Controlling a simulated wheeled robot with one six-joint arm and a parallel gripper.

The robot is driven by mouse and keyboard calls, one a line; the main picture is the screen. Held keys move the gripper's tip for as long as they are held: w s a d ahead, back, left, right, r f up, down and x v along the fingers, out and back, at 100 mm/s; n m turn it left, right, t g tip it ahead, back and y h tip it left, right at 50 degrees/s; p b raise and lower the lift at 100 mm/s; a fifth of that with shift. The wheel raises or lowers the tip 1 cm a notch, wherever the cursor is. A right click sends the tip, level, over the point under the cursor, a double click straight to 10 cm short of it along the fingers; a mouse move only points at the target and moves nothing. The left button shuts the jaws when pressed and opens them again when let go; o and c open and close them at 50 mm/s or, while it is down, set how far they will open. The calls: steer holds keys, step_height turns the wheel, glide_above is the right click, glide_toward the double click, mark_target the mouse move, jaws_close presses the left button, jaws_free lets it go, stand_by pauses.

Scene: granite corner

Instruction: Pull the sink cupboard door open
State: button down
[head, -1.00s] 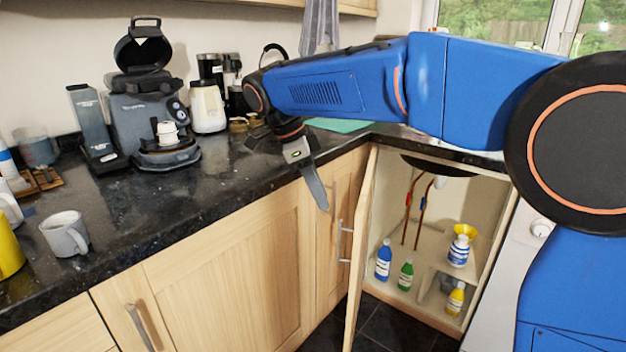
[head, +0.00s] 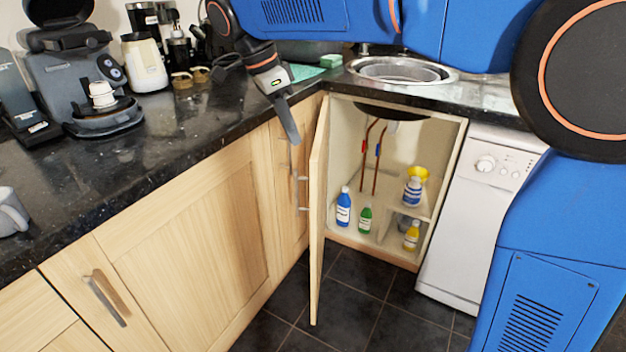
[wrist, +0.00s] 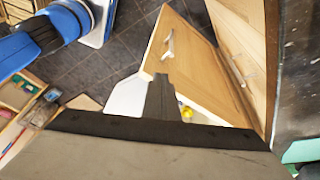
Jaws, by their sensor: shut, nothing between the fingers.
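The sink cupboard door (head: 317,225) stands wide open in the head view, swung out to the left and seen nearly edge-on. Its bar handle (head: 303,194) is on the face turned left. The wrist view also shows the door (wrist: 190,65) and its handle (wrist: 168,45). The open sink cupboard (head: 395,165) shows its inside. My gripper (head: 292,138) is shut and empty, pointing down above and left of the door, by the counter edge; in the wrist view its fingers (wrist: 160,95) show in front of the door. I cannot tell whether they touch it.
Inside the cupboard stand a blue bottle (head: 343,208), a green bottle (head: 365,219) and yellow-topped bottles. A white dishwasher (head: 475,210) is at the right. The granite counter (head: 190,130) with appliances runs along the left. The dark tiled floor (head: 345,305) in front is clear.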

mark_target(314, 210)
steer(key=s+d+f+n+t+y, duration=0.1)
steer(key=s+d+f+n, duration=0.2)
steer(key=d, duration=0.4)
steer(key=s+d+f+n+y, duration=0.1)
steer(key=s+d+n, duration=0.2)
steer(key=s+d, duration=0.35)
steer(key=s+d+f+n+t+y, duration=0.1)
steer(key=s+d+f+n, duration=0.15)
steer(key=d, duration=0.55)
steer(key=s+d+f+n+t+y, duration=0.1)
steer(key=s+d+f+n, duration=0.2)
steer(key=s+d+f, duration=0.4)
steer(key=w+a+r+m+g+y, duration=0.1)
steer(key=w+a+r+m+g, duration=0.1)
steer(key=w+a+m, duration=0.6)
steer(key=w+a+r+m+g+y, duration=0.1)
steer(key=w+a+r+m+y, duration=0.1)
steer(key=w+a+m, duration=0.6)
steer(key=w+a+f, duration=0.1)
steer(key=a+f, duration=0.1)
steer(key=f, duration=0.3)
steer(key=w+a+f+m, duration=0.1)
steer(key=w+a+f, duration=0.1)
steer(key=f, duration=0.2)
steer(key=shift+w+f, duration=0.25)
steer(key=shift+f, duration=0.15)
steer(key=shift+a, duration=0.1)
